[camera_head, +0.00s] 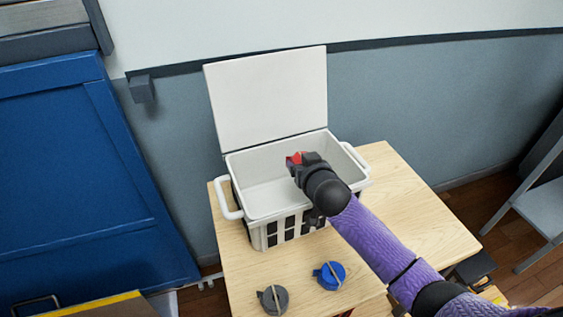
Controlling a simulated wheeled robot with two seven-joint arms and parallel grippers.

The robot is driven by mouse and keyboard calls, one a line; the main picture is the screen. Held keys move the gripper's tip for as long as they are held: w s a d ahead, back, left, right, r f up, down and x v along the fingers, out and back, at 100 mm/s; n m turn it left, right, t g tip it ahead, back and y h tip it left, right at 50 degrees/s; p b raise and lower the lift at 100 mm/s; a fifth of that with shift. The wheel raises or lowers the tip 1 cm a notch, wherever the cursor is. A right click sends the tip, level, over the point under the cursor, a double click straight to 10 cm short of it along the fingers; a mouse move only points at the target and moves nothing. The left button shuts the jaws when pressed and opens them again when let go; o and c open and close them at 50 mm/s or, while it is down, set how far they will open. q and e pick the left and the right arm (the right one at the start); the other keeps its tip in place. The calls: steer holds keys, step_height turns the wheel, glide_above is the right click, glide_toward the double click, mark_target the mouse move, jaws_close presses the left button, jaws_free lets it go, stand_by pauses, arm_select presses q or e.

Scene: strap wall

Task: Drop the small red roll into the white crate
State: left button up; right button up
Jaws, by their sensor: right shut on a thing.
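The small red roll (294,159) shows as a red patch at the tip of my right gripper (300,161). My right gripper is shut on it and hides part of it. The gripper is over the opening of the white crate (256,229), as seen from above. The crate stands on a wooden table with its lid (268,98) raised against the wall side. The part of the crate's inside that shows is empty. I cannot tell how high the roll is above the crate's floor. My left gripper is not in view.
A grey roll (273,299) and a blue roll (329,275) lie on the wooden table (231,267) in front of the crate. A blue door or cabinet (70,180) is at the left. A grey stepped stand (545,208) is at the far right. The table's right part is clear.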

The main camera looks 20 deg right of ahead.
steer(key=o, duration=1.2)
steer(key=shift+c, duration=0.2)
steer(key=shift+r, duration=0.1)
steer(key=shift+s+r+p, duration=0.2)
steer(key=shift+s+p, duration=0.1)
steer(key=shift+s, duration=0.1)
steer(key=p+v, duration=0.3)
steer(key=v, duration=0.6)
steer(key=shift+a+f, duration=0.1)
steer(key=shift+f, duration=0.05)
